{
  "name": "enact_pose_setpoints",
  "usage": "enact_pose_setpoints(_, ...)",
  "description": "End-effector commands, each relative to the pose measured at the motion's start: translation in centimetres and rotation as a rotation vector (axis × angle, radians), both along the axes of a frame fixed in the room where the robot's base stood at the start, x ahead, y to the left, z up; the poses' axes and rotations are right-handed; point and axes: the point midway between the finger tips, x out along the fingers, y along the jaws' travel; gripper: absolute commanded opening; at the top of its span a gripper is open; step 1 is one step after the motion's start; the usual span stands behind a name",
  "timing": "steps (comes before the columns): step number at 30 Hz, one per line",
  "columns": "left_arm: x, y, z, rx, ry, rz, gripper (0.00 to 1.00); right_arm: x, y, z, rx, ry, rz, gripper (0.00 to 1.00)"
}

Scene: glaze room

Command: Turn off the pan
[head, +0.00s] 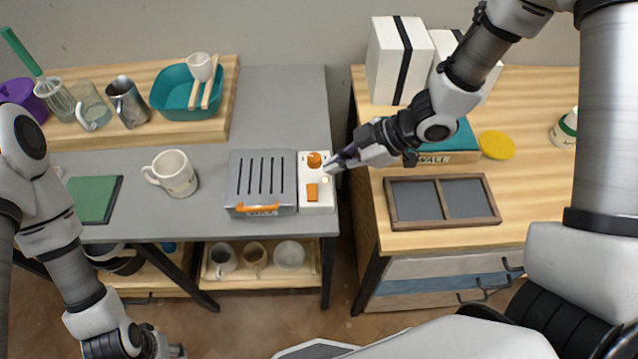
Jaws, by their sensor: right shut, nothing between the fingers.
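A grey slotted appliance (262,180) with an orange front handle sits on the grey table; it looks like the pan of the task.
A white mug (172,174) and a green mat (92,200) lie left of the appliance. A teal basin (178,92) stands on a wooden board behind. On the right wooden table are a framed slate (442,201), a yellow disc (497,145) and white boxes (398,60). A gap separates the tables.

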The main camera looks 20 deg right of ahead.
Motion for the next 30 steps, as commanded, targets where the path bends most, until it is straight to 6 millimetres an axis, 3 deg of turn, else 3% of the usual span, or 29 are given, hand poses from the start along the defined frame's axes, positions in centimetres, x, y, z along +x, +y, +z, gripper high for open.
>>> enact_pose_setpoints(6, 0.0, 0.0, -0.4, 0.000, 0.000, 0.000, 0.47, 1.3, 3.2, -3.5, -0.004, 0.003, 0.005, 0.00)
enact_pose_setpoints(13, 0.0, 0.0, 0.0, 0.000, 0.000, 0.000, 0.47, 1.8, 2.9, -6.7, 0.001, 0.002, -0.001, 0.00)
enact_pose_setpoints(30, 0.0, 0.0, 0.0, 0.000, 0.000, 0.000, 0.47, 2.1, 2.8, -7.7, 0.000, 0.002, -0.001, 0.00)
